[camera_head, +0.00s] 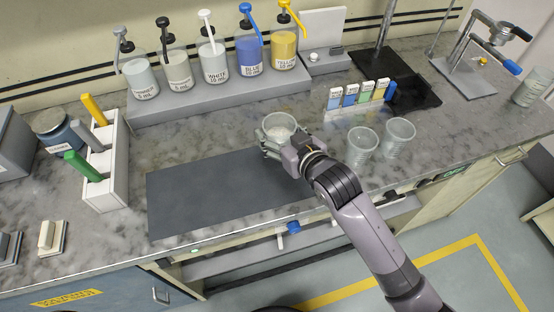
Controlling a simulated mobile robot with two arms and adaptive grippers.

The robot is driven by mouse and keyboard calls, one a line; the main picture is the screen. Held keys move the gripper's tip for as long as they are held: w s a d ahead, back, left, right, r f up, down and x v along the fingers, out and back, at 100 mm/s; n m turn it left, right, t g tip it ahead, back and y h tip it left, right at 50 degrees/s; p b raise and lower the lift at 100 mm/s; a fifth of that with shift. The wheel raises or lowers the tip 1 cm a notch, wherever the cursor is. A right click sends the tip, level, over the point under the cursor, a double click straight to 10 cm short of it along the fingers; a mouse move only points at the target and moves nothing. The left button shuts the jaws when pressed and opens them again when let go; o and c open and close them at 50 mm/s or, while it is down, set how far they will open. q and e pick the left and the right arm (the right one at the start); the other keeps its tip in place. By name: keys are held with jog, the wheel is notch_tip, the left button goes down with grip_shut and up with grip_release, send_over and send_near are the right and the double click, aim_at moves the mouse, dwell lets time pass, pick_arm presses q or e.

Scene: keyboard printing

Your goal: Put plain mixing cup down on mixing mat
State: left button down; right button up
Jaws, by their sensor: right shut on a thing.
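The plain mixing cup (279,124) is a clear cup, held upright in my right gripper (272,143). The gripper comes in from the lower right and its fingers are shut around the cup. The mixing mat (205,190) is a dark grey rectangle on the counter. The cup and gripper are at the mat's far right corner; I cannot tell whether the cup's base touches anything. The gripper and wrist hide the lower part of the cup and the mat's right edge. My left gripper is not in view.
Two clear cups (398,133) (361,146) stand right of my arm. A grey shelf (160,112) with several pump bottles runs along the back. A white rack (108,190) with coloured-handled tools stands left of the mat. The counter's front edge lies just below the mat.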

notch_tip(320, 180, down, 6)
jog(key=shift+d+r, duration=0.15)
jog(key=shift+f, duration=0.65)
notch_tip(320, 180, down, 3)
jog(key=shift+f, duration=0.1)
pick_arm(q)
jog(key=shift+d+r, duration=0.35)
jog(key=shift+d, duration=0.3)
pick_arm(e)
jog(key=shift+f, duration=0.1)
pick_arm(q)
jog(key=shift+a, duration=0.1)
pick_arm(e)
jog(key=shift+f, duration=0.2)
jog(key=o, duration=1.2)
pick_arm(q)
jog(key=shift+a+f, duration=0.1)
pick_arm(e)
jog(key=shift+o, duration=0.2)
